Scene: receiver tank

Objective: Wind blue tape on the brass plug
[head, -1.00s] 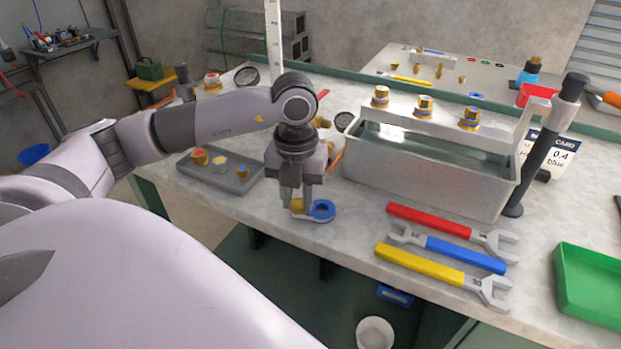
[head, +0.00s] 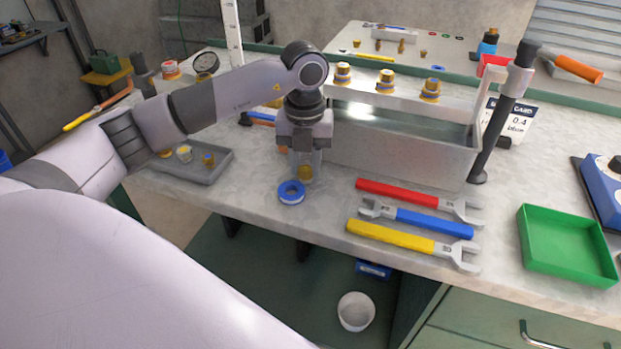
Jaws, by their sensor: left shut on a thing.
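My left gripper (head: 305,172) points down over the bench and is shut on a small brass plug (head: 305,173). The plug shows low between the fingers, close to the bench top; the fingers hide part of it, and I cannot tell whether any tape is on it. My right gripper is not in view.
A grey tray (head: 212,172) with small parts lies to the left. Red, blue and yellow wrenches (head: 392,236) lie to the right, before the tank. A green tray (head: 565,245) and a black post (head: 497,120) stand further right. The bench's front edge is close to the tape.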

